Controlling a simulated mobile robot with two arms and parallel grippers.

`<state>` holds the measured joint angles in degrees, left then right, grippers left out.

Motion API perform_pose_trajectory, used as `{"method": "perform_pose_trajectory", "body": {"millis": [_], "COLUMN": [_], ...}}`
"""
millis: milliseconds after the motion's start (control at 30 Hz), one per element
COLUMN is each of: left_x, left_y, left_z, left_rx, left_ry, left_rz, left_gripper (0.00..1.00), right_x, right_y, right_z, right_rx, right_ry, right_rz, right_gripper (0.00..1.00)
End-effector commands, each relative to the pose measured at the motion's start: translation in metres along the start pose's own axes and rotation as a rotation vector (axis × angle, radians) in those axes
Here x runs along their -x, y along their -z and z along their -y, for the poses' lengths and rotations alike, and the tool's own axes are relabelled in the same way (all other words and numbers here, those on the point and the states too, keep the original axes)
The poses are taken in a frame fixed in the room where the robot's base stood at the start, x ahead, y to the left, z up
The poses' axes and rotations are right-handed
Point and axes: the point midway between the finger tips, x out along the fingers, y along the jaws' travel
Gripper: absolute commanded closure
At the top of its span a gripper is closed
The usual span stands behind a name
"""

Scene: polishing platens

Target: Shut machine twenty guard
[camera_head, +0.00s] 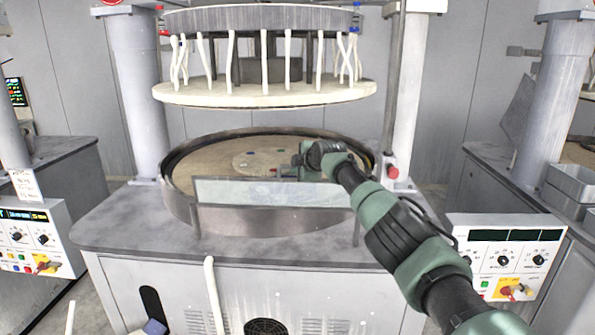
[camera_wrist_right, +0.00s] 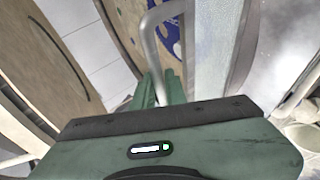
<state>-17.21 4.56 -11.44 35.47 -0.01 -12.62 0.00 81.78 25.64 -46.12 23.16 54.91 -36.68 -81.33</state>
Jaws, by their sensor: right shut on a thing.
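The guard (camera_head: 250,191) is a clear panel in front of the round basin (camera_head: 275,220) of the middle machine. Its pale panel (camera_wrist_right: 207,50) also shows in the wrist view, beside a bent metal tube handle (camera_wrist_right: 148,40). My right gripper (camera_head: 297,163) reaches in from the right, over the basin and behind the panel's top edge. In the wrist view its green fingers (camera_wrist_right: 160,90) are shut on the handle. The head view hides the fingertips' contact behind the wrist. No machine number can be read. My left gripper is not in view.
A round upper plate (camera_head: 265,93) with several white hoses hangs above the basin between two columns. Control boxes stand at left (camera_head: 35,240) and right (camera_head: 508,255). A white hose (camera_head: 213,290) hangs down the front.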

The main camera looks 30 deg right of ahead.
Motion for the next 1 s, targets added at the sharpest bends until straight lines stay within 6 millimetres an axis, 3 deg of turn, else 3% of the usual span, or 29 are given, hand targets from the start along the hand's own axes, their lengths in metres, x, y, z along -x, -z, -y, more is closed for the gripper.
{"method": "perform_pose_trajectory", "body": {"millis": [33,700,733,800,1000], "left_x": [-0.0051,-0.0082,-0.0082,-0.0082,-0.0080], "left_y": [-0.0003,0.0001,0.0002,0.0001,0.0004], "left_z": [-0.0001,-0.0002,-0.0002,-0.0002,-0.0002], "left_rx": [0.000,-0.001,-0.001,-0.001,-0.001], "left_ry": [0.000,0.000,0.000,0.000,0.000], "left_rz": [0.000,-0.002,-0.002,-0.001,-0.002], "left_gripper": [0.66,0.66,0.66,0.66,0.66], "right_x": [-0.0101,-0.0096,-0.0096,-0.0096,-0.0094], "right_y": [-0.0076,-0.0093,-0.0093,-0.0096,-0.0102], "right_z": [0.0286,0.0261,0.0261,0.0262,0.0258], "right_rx": [-0.003,-0.011,-0.011,-0.011,-0.011], "right_ry": [0.056,0.072,0.072,0.072,0.072], "right_rz": [0.017,0.019,0.019,0.019,0.020], "right_gripper": [1.00,1.00,0.84,0.66,0.66]}}
